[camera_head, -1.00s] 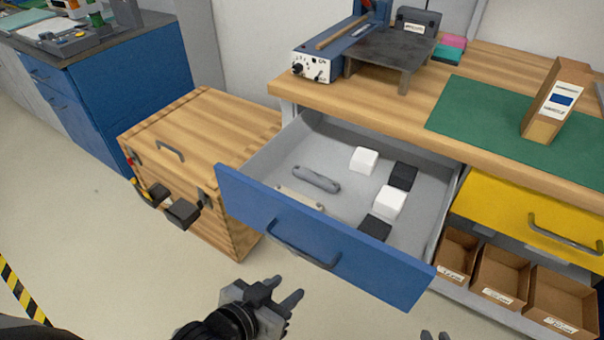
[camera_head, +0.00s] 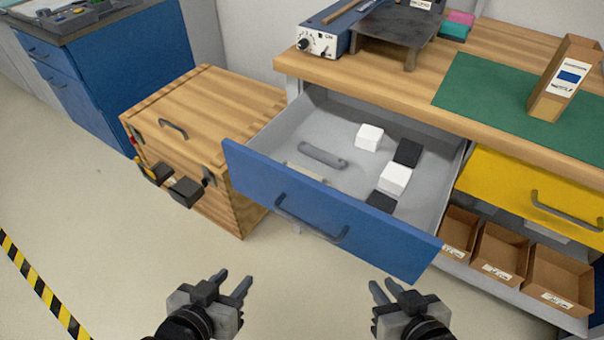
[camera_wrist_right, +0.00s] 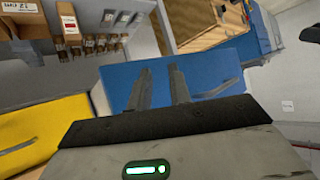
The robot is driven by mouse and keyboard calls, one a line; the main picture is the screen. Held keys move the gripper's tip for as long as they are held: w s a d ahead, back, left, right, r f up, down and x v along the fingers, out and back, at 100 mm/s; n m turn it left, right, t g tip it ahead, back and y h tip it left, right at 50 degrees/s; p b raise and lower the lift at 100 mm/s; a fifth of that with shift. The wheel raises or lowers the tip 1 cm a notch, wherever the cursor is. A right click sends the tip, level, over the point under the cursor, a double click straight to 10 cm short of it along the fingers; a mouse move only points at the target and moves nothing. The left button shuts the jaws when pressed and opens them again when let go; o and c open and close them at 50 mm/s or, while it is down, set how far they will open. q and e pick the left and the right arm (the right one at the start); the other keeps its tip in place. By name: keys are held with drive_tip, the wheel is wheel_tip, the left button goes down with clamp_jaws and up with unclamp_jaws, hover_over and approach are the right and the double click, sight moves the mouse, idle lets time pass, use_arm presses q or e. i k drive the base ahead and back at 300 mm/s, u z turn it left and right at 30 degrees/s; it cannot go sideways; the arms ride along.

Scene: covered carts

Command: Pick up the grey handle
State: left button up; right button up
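The grey handle (camera_head: 322,155) lies loose on the floor of the open blue drawer (camera_head: 335,203), near its left side. My left gripper (camera_head: 232,287) is open and empty, in front of the drawer and below its left part. My right gripper (camera_head: 384,291) is open and empty in front of the drawer front, farther right. In the right wrist view its two fingers (camera_wrist_right: 160,85) stand apart, with the blue drawer front behind them. The handle cannot be made out in that view.
White blocks (camera_head: 369,137) and black blocks (camera_head: 408,153) lie right of the handle, and a beige bar (camera_head: 306,172) lies near the drawer front. The worktop (camera_head: 440,100) overhangs the drawer's back. A wooden crate (camera_head: 200,120) stands left; cardboard bins (camera_head: 500,250) sit right.

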sight(322, 156)
drive_tip(key=u, duration=0.4)
drive_tip(key=k, duration=1.8)
drive_tip(key=u, duration=1.15)
drive_tip(key=i, duration=1.6)
drive_tip(key=z, duration=0.6)
drive_tip(key=i, duration=1.2)
drive_tip(key=z, duration=1.55)
drive_tip(key=i, duration=0.2)
drive_tip(key=u, duration=0.05)
